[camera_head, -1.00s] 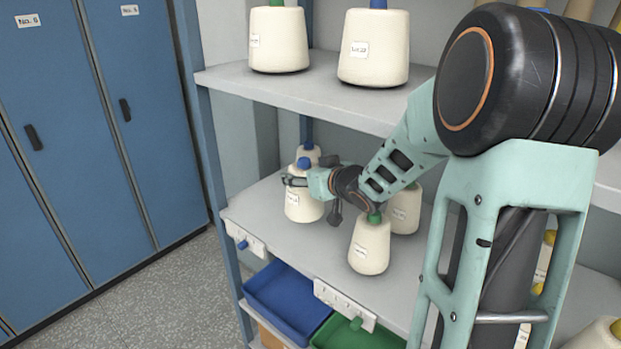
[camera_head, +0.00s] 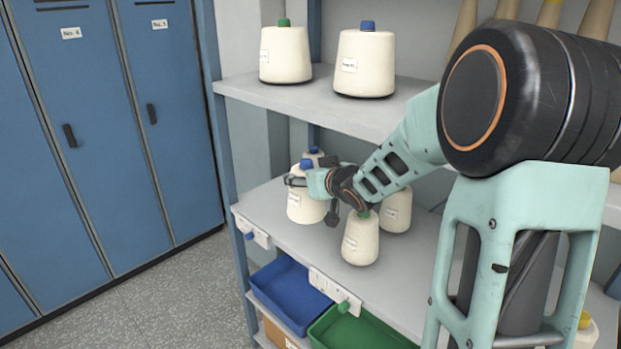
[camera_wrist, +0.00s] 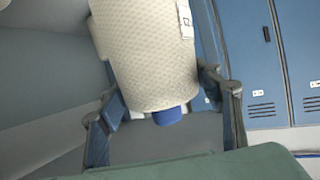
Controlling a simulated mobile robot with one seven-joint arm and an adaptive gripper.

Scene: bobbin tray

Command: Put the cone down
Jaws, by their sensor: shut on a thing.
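My gripper (camera_head: 297,181) is shut on a cream yarn cone (camera_head: 303,208) with a blue tip, at the left end of the middle shelf (camera_head: 325,258). The cone looks upright, with its base at or very close to the shelf surface; I cannot tell if it touches. In the wrist view, the cone (camera_wrist: 148,50) lies between the two fingers (camera_wrist: 165,100), its blue tip (camera_wrist: 168,117) toward my palm and a white label on its side.
A green-tipped cone (camera_head: 361,240) and another cone (camera_head: 396,212) stand to the right, close to my wrist. The upper shelf (camera_head: 300,97) holds more cones. Blue (camera_head: 290,292) and green (camera_head: 355,335) trays sit below.

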